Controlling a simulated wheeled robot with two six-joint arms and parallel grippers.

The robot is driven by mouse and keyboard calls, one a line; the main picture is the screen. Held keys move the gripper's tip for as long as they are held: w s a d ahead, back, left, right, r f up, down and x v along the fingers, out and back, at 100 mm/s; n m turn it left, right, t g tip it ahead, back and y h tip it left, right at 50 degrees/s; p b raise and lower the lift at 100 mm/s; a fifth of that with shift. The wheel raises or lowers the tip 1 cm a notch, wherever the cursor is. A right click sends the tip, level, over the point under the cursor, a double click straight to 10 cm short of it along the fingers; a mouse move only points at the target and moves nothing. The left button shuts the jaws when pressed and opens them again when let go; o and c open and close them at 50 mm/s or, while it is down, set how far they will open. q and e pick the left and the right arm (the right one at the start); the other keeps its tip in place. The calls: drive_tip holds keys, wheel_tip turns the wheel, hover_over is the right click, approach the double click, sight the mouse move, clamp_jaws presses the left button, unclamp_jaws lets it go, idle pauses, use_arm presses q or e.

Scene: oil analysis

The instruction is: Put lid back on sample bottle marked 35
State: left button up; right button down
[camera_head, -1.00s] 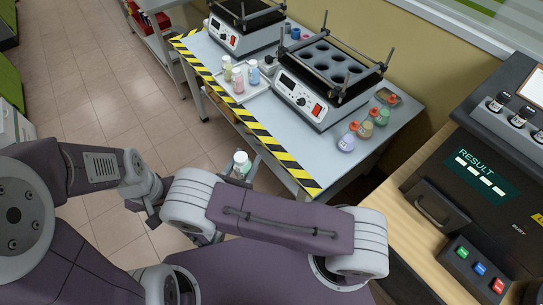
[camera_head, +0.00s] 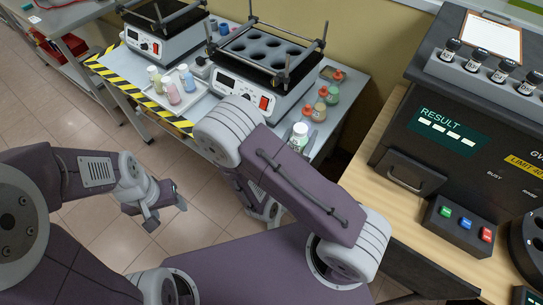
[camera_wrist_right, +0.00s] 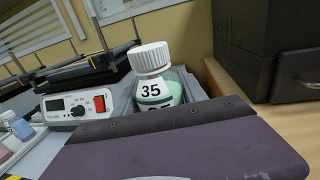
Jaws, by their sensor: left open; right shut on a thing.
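The sample bottle marked 35 (camera_wrist_right: 156,90) has a white ribbed lid (camera_wrist_right: 151,57) on its neck and pale green contents. In the head view, the bottle (camera_head: 298,138) is near the front right of the grey bench, partly behind my right arm. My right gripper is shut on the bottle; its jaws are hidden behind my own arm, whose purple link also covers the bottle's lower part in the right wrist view. My left gripper (camera_head: 167,209) is open and empty, low over the floor, well away from the bottle.
The grey bench (camera_head: 345,103) bears a heater block (camera_head: 246,95) with empty wells, several orange-capped bottles (camera_head: 320,111) at its right, and a tray with pastel bottles (camera_head: 174,92). The analyser (camera_head: 430,90) stands on a wooden table at right, vials along its top.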

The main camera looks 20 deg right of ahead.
drive_tip(key=shift+r, duration=0.1)
drive_tip(key=w+a+f+b, duration=0.7)
drive_tip(key=w+a+b, duration=0.1)
drive_tip(key=b, duration=0.2)
drive_tip(key=shift+w+b, duration=0.3)
wheel_tip(320, 180, down, 4)
drive_tip(key=shift+f+b, duration=0.1)
drive_tip(key=shift+b, duration=0.7)
